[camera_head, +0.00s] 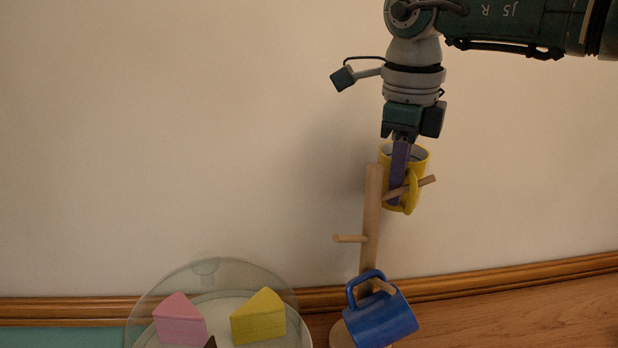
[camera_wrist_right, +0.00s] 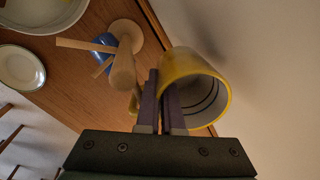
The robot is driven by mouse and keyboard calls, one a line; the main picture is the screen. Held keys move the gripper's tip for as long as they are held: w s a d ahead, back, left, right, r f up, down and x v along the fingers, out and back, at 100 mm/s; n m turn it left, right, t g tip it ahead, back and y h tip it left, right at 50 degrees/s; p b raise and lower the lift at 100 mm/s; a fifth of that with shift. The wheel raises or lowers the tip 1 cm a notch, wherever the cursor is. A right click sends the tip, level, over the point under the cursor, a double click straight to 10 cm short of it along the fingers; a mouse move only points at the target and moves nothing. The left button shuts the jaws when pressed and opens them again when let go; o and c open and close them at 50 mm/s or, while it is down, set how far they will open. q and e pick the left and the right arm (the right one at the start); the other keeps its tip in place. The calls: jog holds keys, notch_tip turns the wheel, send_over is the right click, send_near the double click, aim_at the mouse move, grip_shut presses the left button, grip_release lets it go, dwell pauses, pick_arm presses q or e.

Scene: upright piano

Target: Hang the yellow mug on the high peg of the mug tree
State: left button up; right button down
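The yellow mug (camera_head: 420,158) is upright high beside the mug tree (camera_head: 371,215). My right gripper (camera_head: 399,172) points down and is shut on the mug's wall; it also shows in the wrist view (camera_wrist_right: 168,105), one finger inside the mug (camera_wrist_right: 195,68) and one outside. The high peg (camera_head: 429,182) slants up to the right from the post at the handle's height. Peg and handle overlap in the head view, and the peg's tip shows right of the handle; I cannot tell for sure whether the peg runs through it. My left gripper is not in view.
A blue mug (camera_head: 380,322) hangs tilted low on the tree. A bare middle peg (camera_head: 350,238) points left. A clear dome (camera_head: 205,272) covers pink (camera_head: 180,321) and yellow (camera_head: 258,318) wedges at the left. The wall stands behind. The wooden top (camera_head: 520,310) at right is clear.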

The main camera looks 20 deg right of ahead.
dwell(0.4)
jog(key=c, duration=1)
grip_release()
